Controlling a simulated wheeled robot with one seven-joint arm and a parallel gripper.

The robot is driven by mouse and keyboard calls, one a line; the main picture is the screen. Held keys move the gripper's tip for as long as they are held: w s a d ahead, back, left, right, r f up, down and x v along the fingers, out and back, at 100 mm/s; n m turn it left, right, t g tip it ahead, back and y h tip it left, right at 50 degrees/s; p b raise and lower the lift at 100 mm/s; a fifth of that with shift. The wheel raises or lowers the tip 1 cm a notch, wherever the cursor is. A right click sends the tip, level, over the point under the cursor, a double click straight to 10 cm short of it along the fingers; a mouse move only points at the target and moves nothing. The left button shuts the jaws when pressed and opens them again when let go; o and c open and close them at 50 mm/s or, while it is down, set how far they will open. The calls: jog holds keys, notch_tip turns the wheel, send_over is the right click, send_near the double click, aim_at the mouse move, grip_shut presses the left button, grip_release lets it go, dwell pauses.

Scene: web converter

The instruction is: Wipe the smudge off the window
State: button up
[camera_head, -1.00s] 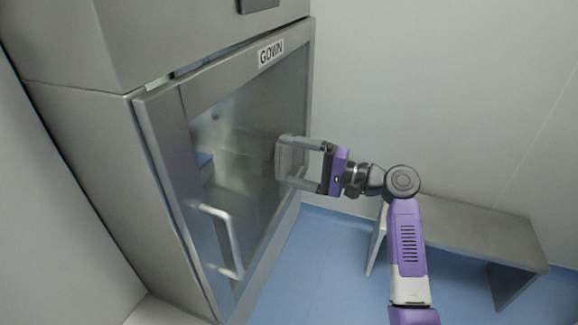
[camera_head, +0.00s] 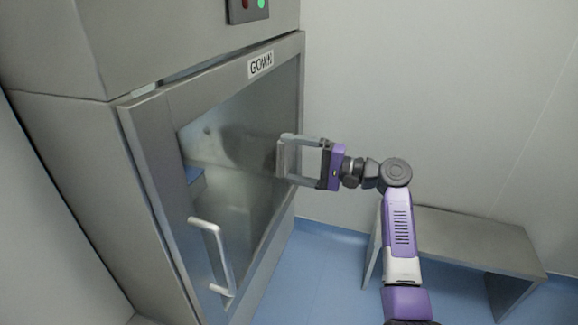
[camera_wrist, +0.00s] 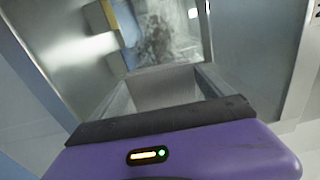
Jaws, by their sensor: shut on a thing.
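The window (camera_head: 232,200) is the glass of a steel cabinet door labelled GOWN. A mottled grey smudge-like patch (camera_wrist: 160,38) shows through or on the glass in the wrist view. In the head view, the glass looks cloudy and I cannot tell the patch's edges. My gripper (camera_head: 287,160) is shut on a grey pad (camera_head: 291,157), in front of the right part of the window. The pad also shows in the wrist view (camera_wrist: 165,90), between the fingers. I cannot tell whether the pad touches the glass.
A vertical door handle (camera_head: 212,250) sticks out at the lower left of the window. A panel with red and green lights (camera_head: 247,8) is above the door. A steel bench (camera_head: 460,240) stands at the right by the wall. Blue floor lies between.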

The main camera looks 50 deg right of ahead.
aim_at(262, 181)
jog(key=shift+w+d, duration=0.1)
jog(key=shift+d, duration=0.2)
jog(key=shift+w, duration=0.1)
jog(key=shift+a, duration=0.1)
jog(key=shift+s+a+p, duration=0.65)
jog(key=shift+a+p, duration=0.25)
jog(key=shift+a, duration=0.8)
jog(key=shift+s+a+p, duration=0.6)
jog(key=shift+a+p, duration=0.3)
jog(key=shift+a, duration=0.85)
jog(key=shift+s+a+p, duration=0.65)
jog(key=shift+a+p, duration=0.25)
jog(key=shift+a, duration=0.8)
jog(key=shift+s, duration=0.1)
jog(key=shift+p+v, duration=0.4)
jog(key=shift+v, duration=2.55)
jog(key=shift+s+d, duration=0.15)
